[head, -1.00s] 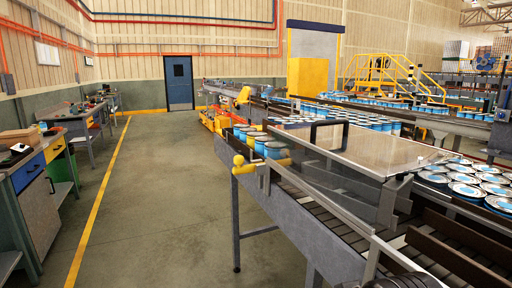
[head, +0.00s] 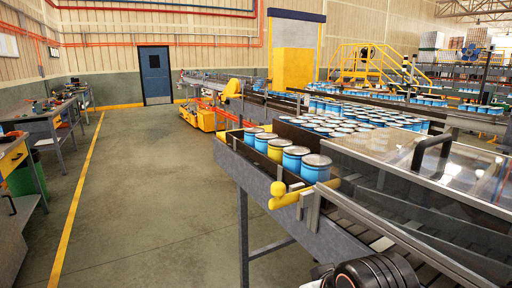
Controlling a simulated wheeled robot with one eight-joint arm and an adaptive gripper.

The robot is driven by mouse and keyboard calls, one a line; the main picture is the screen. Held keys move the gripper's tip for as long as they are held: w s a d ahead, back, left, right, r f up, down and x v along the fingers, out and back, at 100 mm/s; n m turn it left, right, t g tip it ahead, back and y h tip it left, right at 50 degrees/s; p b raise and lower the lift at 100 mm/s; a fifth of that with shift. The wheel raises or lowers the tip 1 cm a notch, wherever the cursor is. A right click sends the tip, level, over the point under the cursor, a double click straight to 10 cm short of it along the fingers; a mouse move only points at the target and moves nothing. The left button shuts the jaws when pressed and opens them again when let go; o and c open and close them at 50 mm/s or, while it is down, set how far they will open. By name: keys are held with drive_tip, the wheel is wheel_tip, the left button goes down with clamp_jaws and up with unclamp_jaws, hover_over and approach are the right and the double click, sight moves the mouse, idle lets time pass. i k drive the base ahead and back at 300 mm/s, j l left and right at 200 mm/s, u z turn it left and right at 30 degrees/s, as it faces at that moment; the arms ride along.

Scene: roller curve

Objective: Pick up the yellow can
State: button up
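My gripper's fingers are not in view. A dark rounded part of my arm shows at the bottom edge, well below and nearer than the can row.
A yellow knob (head: 278,189) sticks out at the conveyor's near corner. A clear cover (head: 400,165) with a black handle (head: 432,154) lies right of the row. Many blue cans (head: 340,127) stand behind. The floor (head: 150,200) left of the conveyor is open.

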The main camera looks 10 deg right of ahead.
sight(276, 146)
drive_tip(key=i+j+z, duration=0.25)
drive_tip(key=i+j, duration=0.35)
drive_tip(key=i, duration=0.15)
drive_tip(key=i+j+z, duration=0.25)
drive_tip(key=i+j, duration=0.4)
drive_tip(key=j, duration=0.1)
